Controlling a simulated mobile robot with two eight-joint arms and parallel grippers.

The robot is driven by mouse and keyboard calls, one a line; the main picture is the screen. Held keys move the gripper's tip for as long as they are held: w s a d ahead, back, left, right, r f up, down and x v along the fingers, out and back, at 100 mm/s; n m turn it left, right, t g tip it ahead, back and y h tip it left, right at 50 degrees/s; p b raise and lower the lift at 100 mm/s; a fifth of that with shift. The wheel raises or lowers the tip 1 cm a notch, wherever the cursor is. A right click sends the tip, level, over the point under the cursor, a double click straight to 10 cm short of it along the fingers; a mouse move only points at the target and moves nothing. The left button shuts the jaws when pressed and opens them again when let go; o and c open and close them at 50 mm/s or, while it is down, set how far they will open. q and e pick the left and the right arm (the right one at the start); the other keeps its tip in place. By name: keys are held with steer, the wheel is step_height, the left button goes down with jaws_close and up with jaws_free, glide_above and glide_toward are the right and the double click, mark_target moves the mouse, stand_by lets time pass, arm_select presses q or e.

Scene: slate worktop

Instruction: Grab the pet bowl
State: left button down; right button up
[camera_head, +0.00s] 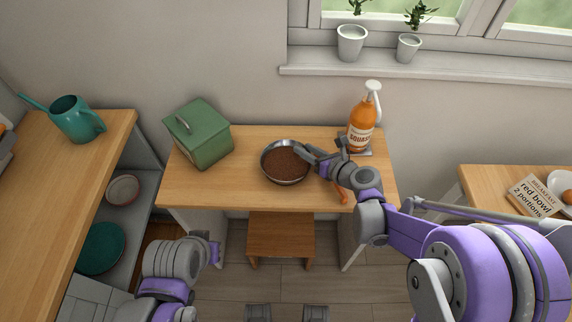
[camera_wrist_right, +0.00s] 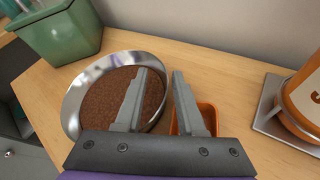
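The pet bowl (camera_head: 285,162) is a round silver metal bowl of brown kibble on the small wooden table. In the right wrist view the bowl (camera_wrist_right: 88,82) is on the left, its right part hidden by a finger. My right gripper (camera_head: 308,155) is at the bowl's right rim. In the right wrist view the right gripper (camera_wrist_right: 162,72) is open, with a gap between its fingers; one finger is over the kibble, the other outside the rim. I cannot tell whether either touches. Only part of my left arm shows at the lower left; its fingers are not visible.
A green lidded bin (camera_head: 200,135) stands left of the bowl. An orange pump bottle (camera_head: 361,125) stands on a grey plate behind right. An orange scoop-like item (camera_head: 342,194) lies close right of the bowl. The table's front edge is clear.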

steer(key=shift+w+a+f, duration=0.3)
steer(key=shift+w+a, duration=0.15)
steer(key=shift+w, duration=0.05)
jaws_close()
stand_by(1.1)
